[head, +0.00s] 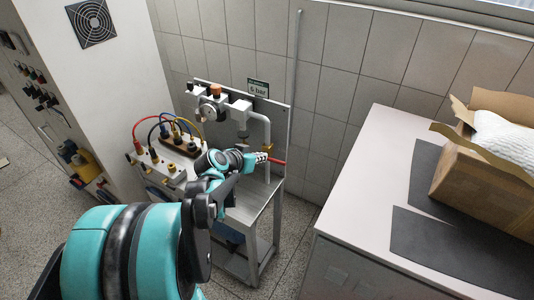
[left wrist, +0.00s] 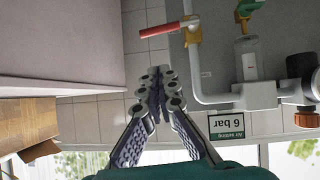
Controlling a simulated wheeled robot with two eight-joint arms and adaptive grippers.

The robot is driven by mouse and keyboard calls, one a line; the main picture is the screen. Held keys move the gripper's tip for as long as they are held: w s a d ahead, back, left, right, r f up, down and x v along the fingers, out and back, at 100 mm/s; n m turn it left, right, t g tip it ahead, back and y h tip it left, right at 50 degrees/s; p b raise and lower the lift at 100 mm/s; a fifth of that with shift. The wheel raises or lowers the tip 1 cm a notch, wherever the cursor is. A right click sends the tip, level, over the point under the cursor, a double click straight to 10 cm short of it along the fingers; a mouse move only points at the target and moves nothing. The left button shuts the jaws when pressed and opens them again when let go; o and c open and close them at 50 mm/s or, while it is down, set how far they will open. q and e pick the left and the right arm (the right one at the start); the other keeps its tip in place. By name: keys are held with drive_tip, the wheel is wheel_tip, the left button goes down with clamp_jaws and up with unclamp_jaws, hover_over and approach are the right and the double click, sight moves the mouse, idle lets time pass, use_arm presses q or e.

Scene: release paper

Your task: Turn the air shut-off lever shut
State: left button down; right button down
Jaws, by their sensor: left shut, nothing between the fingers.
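The air shut-off lever has a red handle (head: 277,161). It points right, roughly crosswise to the white vertical pipe (head: 267,133) on the grey panel. In the left wrist view the red handle (left wrist: 162,31) sticks out from a brass valve (left wrist: 193,32) on that pipe. My left gripper (head: 262,157) is beside the valve in the head view and partly covers it. In the left wrist view its fingers (left wrist: 156,78) are together and empty, with a gap in the picture between them and the handle. My right gripper is not in view.
A green "6 bar" sign (head: 258,87) tops the panel, beside a regulator with a gauge (head: 208,112). Colored hoses (head: 178,125) are left of my gripper. A white counter (head: 365,190) with dark mats and a cardboard box (head: 470,180) stands at right.

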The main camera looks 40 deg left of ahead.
use_arm(q)
drive_tip(key=s+f+b+x, duration=0.1)
drive_tip(key=b+x, duration=0.1)
drive_tip(key=x, duration=0.9)
drive_tip(key=shift+f, duration=0.35)
drive_tip(key=shift+w, duration=0.1)
drive_tip(key=shift+d+f+b, duration=0.25)
drive_tip(key=shift+f+b, duration=0.6)
drive_tip(key=shift+b, duration=0.3)
